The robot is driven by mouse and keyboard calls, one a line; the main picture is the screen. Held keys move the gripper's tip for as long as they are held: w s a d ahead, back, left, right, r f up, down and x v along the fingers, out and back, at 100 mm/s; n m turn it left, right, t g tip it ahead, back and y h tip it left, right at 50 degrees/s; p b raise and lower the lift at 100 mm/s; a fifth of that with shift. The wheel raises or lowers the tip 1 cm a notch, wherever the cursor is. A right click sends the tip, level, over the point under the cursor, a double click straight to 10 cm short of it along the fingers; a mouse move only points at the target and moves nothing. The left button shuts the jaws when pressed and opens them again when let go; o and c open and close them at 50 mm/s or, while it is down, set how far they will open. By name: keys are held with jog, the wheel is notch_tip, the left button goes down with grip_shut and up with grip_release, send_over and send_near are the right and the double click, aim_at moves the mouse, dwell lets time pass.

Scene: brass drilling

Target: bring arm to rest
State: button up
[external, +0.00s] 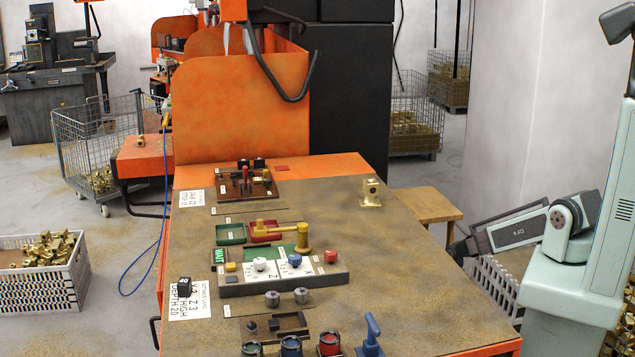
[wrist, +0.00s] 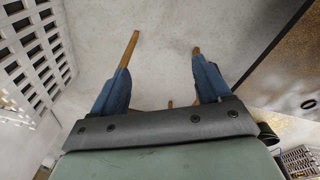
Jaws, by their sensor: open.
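My arm (external: 520,233) stands at the right of the external view, its dark forward part reaching left to the table's right edge. The gripper fingers cannot be made out clearly there. In the wrist view my gripper (wrist: 163,75) is open, with two blue fingers spread wide and nothing between them but pale floor. Tan strips show at the finger ends; I cannot tell whether they belong to the fingers. A brass part (external: 370,192) stands alone on the worktable (external: 400,270), well apart from my arm.
The table holds a control panel (external: 283,283) with knobs, a yellow lever (external: 303,238), coloured trays and a blue-handled piece (external: 372,330). A wooden stool (external: 425,203) stands beside its right edge. A white crate (external: 40,270) of brass parts sits at left.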

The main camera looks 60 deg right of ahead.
jog(key=s+a+n+g, duration=0.2)
jog(key=s+a+g, duration=0.1)
jog(key=s+a, duration=0.7)
jog(key=s+a+f+n+g+y, duration=0.1)
jog(key=s+a+g, duration=0.3)
jog(key=s+a, duration=0.7)
jog(key=a, duration=0.5)
jog(key=shift+n, duration=0.4)
